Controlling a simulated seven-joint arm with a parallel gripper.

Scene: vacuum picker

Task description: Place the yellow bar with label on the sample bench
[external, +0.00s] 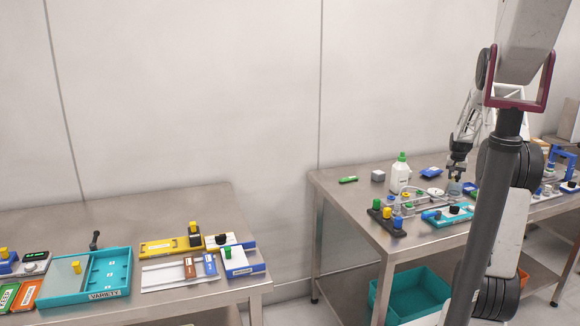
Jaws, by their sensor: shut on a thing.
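A yellow bar (160,247) lies near the back right of the left steel bench (150,208), with a dark block and a yellow knob on its right part. A pale label patch shows on the bar. My gripper (457,176) is over the right steel bench (340,190), far from this bar, pointing down. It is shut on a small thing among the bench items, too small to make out. The frame does not show which bench is the sample bench.
A white bottle with a green cap (400,174), a dark block with colored knobs (386,218) and a teal tray (446,217) crowd around my gripper. A teal tray (90,279) sits on the left bench. A gap separates the benches.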

